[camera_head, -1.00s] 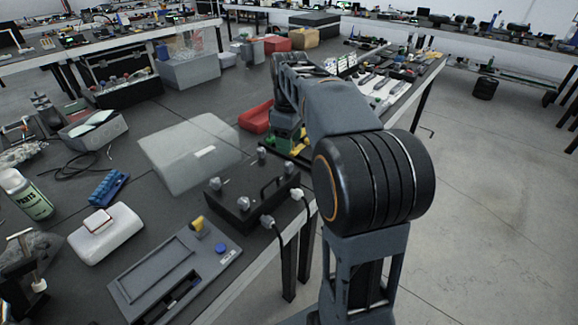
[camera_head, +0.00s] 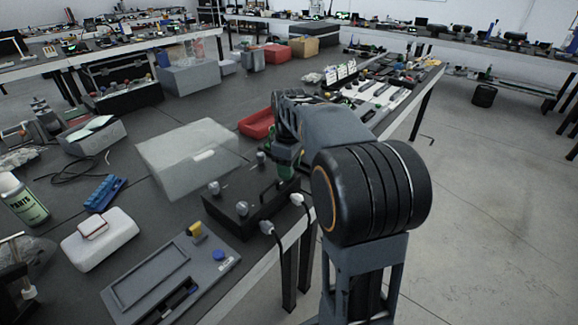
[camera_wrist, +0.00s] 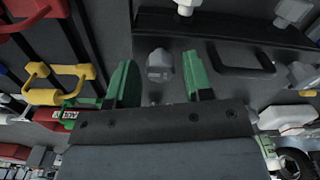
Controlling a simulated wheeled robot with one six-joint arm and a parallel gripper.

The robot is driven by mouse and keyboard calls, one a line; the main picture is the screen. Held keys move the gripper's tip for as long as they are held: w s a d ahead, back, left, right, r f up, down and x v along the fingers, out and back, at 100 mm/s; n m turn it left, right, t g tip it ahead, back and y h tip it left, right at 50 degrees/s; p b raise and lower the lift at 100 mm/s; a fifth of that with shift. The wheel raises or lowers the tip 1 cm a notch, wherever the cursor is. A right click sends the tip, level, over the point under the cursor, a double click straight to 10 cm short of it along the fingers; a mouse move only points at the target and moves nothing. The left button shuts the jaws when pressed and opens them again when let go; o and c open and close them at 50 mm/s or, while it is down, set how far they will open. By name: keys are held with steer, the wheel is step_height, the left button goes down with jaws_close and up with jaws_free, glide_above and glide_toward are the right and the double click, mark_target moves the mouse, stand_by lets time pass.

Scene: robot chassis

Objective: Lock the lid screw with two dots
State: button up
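A black box (camera_head: 238,220) with a flat lid and a dark handle (camera_head: 273,191) stands near the table edge. Several grey knob-like screws show on it, one at the front left (camera_head: 214,187), one in front (camera_head: 241,208) and one at the back (camera_head: 262,157). My gripper (camera_head: 287,160) is low over the back right end of the box. In the wrist view its green fingers (camera_wrist: 160,80) are apart, with a grey screw (camera_wrist: 160,66) showing in the gap, apart from both fingers. The handle also shows there (camera_wrist: 243,62). I cannot make out dots on any screw.
Cables with white plugs (camera_head: 297,199) leave the box's near side. A translucent case (camera_head: 188,160) lies behind left, and a red tray (camera_head: 257,124) behind. A grey panel (camera_head: 170,280) lies in front. Yellow-handled tools (camera_wrist: 58,84) lie left of the fingers in the wrist view.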

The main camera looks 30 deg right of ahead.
steer(key=c, duration=0.8)
steer(key=shift+o, duration=0.2)
steer(key=m+p, duration=0.1)
steer(key=m, duration=0.1)
steer(key=m+p, duration=0.1)
steer(key=shift+r+m+p, duration=0.2)
steer(key=shift+m+p, duration=0.2)
steer(key=m+p, duration=0.3)
steer(key=m, duration=0.2)
steer(key=m+p, duration=0.2)
steer(key=m, duration=0.3)
steer(key=shift+f+m+p, duration=0.15)
steer(key=shift+m+p, duration=0.55)
steer(key=shift+m, duration=1.5)
